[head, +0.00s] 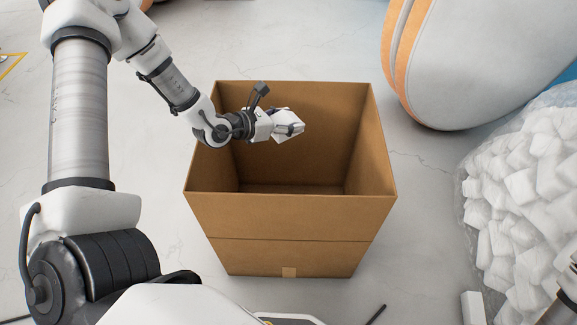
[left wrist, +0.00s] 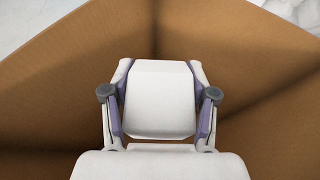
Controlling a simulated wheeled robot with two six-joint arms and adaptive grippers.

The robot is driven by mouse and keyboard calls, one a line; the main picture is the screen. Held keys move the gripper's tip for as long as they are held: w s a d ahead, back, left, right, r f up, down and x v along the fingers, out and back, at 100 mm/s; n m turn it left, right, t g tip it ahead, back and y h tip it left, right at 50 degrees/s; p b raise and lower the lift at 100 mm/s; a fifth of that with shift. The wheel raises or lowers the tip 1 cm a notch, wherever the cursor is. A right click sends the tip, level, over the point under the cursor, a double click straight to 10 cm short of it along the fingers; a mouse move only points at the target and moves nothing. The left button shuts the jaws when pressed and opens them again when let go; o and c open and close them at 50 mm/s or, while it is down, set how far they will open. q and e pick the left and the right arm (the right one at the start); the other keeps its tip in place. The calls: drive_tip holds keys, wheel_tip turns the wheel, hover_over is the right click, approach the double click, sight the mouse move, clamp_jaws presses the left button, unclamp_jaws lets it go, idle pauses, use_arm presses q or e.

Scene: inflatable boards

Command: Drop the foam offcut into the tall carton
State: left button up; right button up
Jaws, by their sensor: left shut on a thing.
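The tall carton (head: 290,218) is brown, open at the top and upright on the floor in the middle of the head view. My left gripper (head: 290,127) is over the carton's opening and points to the right. It is shut on the white foam offcut (head: 289,118). In the left wrist view the foam offcut (left wrist: 160,100) sits between the two fingers, with the carton's brown walls (left wrist: 60,80) around and below it. The visible part of the carton's floor is bare. My right gripper does not show clearly; only a bit of an arm is at the lower right edge.
A clear bag of white foam chunks (head: 530,200) stands at the right. One loose white piece (head: 472,307) lies beside it. A large grey and orange inflatable board (head: 480,60) is at the upper right. The floor left of the carton is clear.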

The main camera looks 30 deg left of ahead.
use_arm(q)
drive_tip(key=o, duration=0.9)
wheel_tip(320, 180, up, 10)
drive_tip(key=shift+r, duration=0.1)
